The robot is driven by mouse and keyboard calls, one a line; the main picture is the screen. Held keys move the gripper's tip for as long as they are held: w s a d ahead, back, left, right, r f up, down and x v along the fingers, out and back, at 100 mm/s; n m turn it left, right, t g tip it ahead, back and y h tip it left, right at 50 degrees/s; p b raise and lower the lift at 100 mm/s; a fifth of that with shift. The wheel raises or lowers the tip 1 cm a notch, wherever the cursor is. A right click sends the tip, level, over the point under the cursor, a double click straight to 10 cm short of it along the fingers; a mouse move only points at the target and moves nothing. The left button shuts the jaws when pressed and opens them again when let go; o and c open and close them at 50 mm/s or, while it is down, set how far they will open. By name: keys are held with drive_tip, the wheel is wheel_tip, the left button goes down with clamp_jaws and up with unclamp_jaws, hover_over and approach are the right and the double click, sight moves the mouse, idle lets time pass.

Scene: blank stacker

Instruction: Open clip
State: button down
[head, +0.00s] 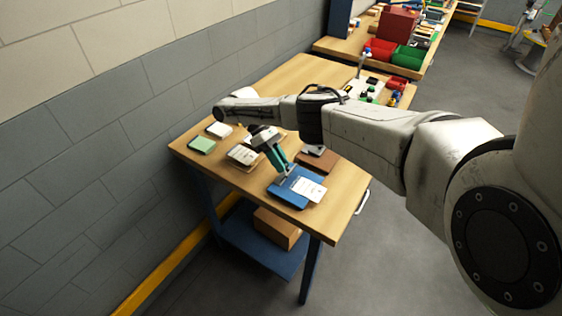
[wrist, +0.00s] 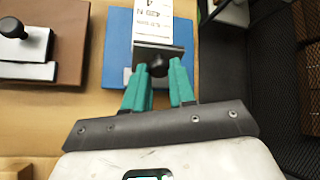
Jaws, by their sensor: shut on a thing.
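A blue clipboard (head: 289,200) lies near the front edge of the wooden table, with a white printed sheet (head: 309,189) on it. It also shows in the wrist view (wrist: 117,42), with the sheet (wrist: 153,17) running up to its metal clip (wrist: 150,53). The clip has a black knob (wrist: 159,71). My gripper (head: 284,172) reaches down to the clip end of the board. In the wrist view its teal fingers (wrist: 160,76) are closed around the knob, partly hiding it and the clip's lower part. How far the clip stands open I cannot tell.
A brown clipboard (head: 322,163) with its own knobbed clip (wrist: 33,45) lies beside the blue one. Another clipboard with paper (head: 241,158), a green pad (head: 202,146) and a white pad (head: 219,130) lie farther left. Red and green bins (head: 408,57) stand at the back.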

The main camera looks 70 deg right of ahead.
drive_tip(key=shift+w+d+f, duration=0.1)
drive_tip(key=shift+w+d, duration=0.05)
drive_tip(key=shift+d, duration=0.05)
drive_tip(key=shift+w+r, duration=0.1)
drive_tip(key=shift+r, duration=0.1)
idle(0.4)
drive_tip(key=c, duration=0.9)
unclamp_jaws()
drive_tip(key=shift+c, duration=0.2)
